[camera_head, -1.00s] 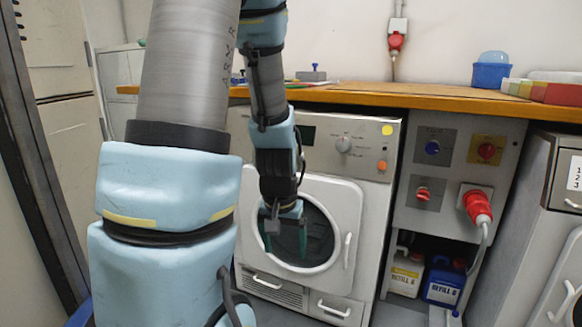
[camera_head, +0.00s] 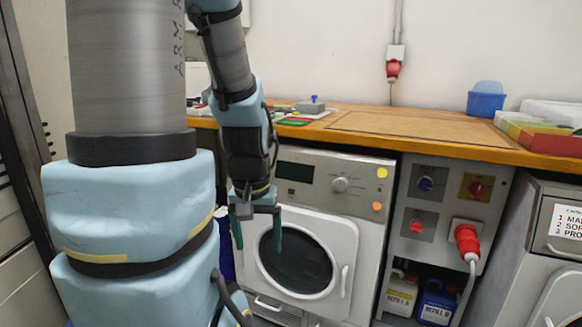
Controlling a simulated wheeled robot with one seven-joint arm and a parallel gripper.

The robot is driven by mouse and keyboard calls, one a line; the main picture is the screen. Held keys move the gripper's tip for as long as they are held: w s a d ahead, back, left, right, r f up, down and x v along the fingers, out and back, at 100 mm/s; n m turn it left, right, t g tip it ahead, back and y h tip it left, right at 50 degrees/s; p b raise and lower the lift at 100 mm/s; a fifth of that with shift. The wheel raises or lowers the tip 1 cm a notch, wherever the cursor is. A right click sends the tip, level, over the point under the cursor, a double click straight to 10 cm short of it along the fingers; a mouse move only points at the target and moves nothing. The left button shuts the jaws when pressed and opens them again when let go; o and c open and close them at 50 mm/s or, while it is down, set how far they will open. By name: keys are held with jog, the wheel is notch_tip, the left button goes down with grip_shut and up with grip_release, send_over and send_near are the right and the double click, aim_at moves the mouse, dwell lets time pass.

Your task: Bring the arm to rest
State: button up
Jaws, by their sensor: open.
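My gripper (camera_head: 257,233) hangs downward at the end of my light-blue and grey arm, in front of the upper left part of the washing machine (camera_head: 372,207). Its two dark green fingers are apart, and nothing shows between them. The machine's round door (camera_head: 297,262) looks closed, just right of and behind the fingers. The arm covers the machine's left edge.
A wooden worktop (camera_head: 420,137) runs above the machine, with a blue tub (camera_head: 486,102) and coloured boxes (camera_head: 545,118) at its right. A panel with a red plug (camera_head: 467,241) stands right of the machine, above refill canisters (camera_head: 437,301).

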notch_tip(320, 180, up, 16)
jog(key=p, duration=1.4)
jog(key=shift+r, duration=0.25)
